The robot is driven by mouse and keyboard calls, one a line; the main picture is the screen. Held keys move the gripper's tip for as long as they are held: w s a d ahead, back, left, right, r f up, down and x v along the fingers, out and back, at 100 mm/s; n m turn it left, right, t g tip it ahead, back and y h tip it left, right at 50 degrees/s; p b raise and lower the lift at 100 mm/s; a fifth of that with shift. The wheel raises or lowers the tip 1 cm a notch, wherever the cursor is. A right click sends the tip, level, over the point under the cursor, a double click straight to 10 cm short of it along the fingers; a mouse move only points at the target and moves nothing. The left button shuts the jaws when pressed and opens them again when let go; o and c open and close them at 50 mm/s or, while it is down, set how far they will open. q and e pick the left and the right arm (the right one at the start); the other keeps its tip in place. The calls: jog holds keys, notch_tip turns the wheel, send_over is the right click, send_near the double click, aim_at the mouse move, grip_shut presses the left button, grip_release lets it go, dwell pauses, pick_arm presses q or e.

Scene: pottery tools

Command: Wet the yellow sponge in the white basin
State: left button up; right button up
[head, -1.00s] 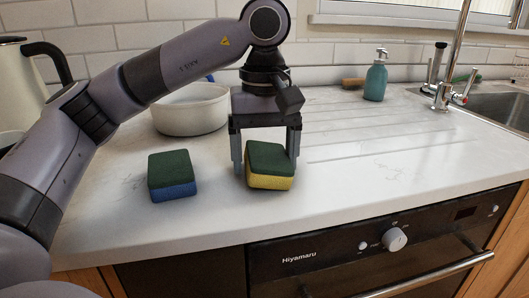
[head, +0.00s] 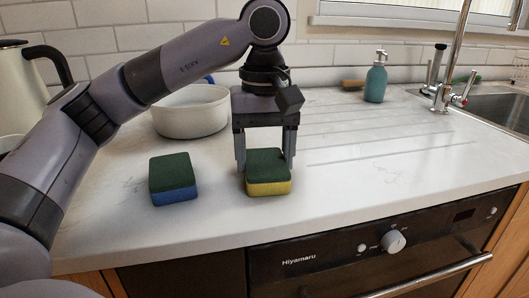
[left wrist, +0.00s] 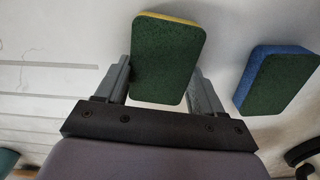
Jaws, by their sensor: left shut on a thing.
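The yellow sponge (head: 268,187) with a dark green top is on the counter below my left gripper (head: 266,165). The two fingers are shut on its left and right sides. In the left wrist view my left gripper (left wrist: 165,85) has its fingers around the sponge, whose green face (left wrist: 166,62) and thin yellow edge show. The white basin (head: 192,112) stands behind on the counter, partly hidden by my left arm. I cannot see inside the basin well. My right gripper is out of view.
A blue sponge with a green top (head: 173,180) lies left of the gripper; it also shows in the left wrist view (left wrist: 280,82). A kettle (head: 22,75) is at the far left. A teal soap bottle (head: 376,80), tap (head: 447,75) and sink (head: 500,98) are at right. The grooved counter is clear.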

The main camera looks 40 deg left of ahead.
aim_at(265, 159)
pick_arm(q)
jog(key=shift+r, duration=0.2)
notch_tip(265, 159, up, 3)
jog(key=p, duration=0.3)
notch_tip(265, 159, up, 3)
jog(key=p, duration=0.3)
jog(key=shift+r, duration=0.15)
jog(key=shift+r+p, duration=0.25)
jog(key=shift+p, duration=0.25)
jog(key=shift+f, duration=0.1)
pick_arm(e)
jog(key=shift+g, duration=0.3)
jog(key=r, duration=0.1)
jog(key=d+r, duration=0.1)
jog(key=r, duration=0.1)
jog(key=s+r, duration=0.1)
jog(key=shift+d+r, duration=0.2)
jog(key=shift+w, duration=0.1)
